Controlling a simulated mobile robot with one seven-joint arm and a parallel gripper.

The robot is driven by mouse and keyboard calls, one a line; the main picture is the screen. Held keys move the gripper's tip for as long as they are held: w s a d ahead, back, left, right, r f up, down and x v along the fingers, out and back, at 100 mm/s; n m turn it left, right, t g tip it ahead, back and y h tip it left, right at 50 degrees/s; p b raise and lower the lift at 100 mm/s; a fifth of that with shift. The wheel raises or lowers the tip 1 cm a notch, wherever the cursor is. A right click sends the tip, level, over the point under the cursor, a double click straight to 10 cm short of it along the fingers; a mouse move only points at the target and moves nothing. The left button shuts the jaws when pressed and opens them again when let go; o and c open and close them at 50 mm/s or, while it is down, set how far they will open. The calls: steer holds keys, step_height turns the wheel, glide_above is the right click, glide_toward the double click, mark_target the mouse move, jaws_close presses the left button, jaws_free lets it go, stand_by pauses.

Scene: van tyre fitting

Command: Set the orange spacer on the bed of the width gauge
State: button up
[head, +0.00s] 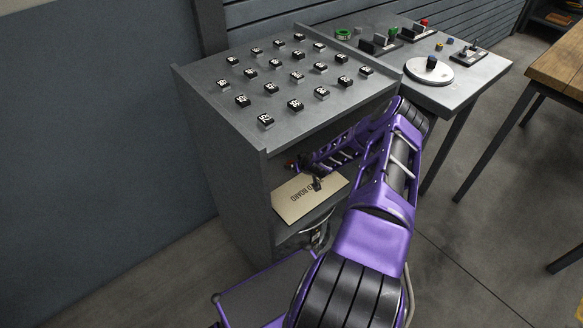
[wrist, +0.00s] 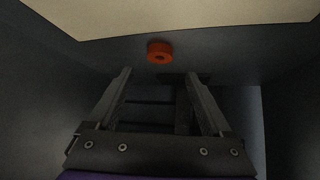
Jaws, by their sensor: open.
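My gripper (wrist: 158,74) is open and empty. Its two fingers point toward the spacer, which shows just beyond the fingertips and roughly centred between them. In the head view my arm reaches into the cabinet opening and the fingers are hard to make out. Small fixtures stand on the right-hand table; I cannot tell which is the width gauge.
The grey cabinet (head: 205,92) has several labelled black blocks on top. A beige lettered board (head: 296,201) lies in its opening. The grey side table (head: 482,75) holds fixtures and a white round plate (head: 417,72). Cabinet walls close in around my gripper.

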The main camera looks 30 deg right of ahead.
steer(key=x, duration=0.2)
steer(key=b+x, duration=0.1)
steer(key=x, duration=0.2)
steer(key=shift+s+a+f, duration=0.1)
steer(key=shift+s+f, duration=0.05)
steer(key=shift+f, duration=0.15)
steer(key=shift+w+f, duration=0.3)
steer(key=shift+w, duration=0.05)
jaws_close()
steer(key=shift+r, duration=0.1)
